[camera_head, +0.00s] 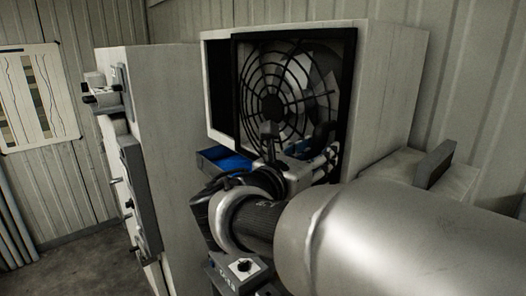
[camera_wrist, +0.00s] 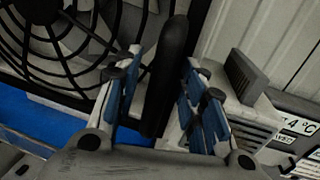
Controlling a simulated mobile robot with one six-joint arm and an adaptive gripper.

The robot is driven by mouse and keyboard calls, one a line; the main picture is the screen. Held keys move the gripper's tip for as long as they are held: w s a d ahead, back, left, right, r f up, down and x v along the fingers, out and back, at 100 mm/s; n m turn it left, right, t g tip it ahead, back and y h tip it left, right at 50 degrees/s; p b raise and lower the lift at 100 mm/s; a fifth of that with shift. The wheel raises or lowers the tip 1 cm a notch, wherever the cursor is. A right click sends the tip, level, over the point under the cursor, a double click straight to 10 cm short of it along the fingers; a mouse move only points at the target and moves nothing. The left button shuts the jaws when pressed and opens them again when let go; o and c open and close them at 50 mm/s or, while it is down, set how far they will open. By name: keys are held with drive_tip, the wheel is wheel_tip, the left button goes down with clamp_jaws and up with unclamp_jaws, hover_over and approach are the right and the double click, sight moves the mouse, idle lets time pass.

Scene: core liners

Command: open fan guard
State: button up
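The fan guard (camera_head: 278,92) is a round black wire grille in a square black frame, at the front of a pale box. It also shows at the upper left of the wrist view (camera_wrist: 62,45). A black upright handle bar (camera_wrist: 168,75) stands between the two blue-padded fingers of my gripper (camera_wrist: 165,105). The fingers are apart on either side of the bar, with a narrow gap visible on its left; contact on the right cannot be told. In the head view my gripper (camera_head: 305,165) is at the guard's lower edge, partly hiding it.
The pale box (camera_head: 385,85) encloses the fan, with a dark gap at its left side. A blue surface (camera_head: 228,160) lies below it. A cabinet with levers (camera_head: 165,130) stands left. A grey unit with a raised block (camera_head: 436,163) is close on the right.

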clamp_jaws()
idle(0.6)
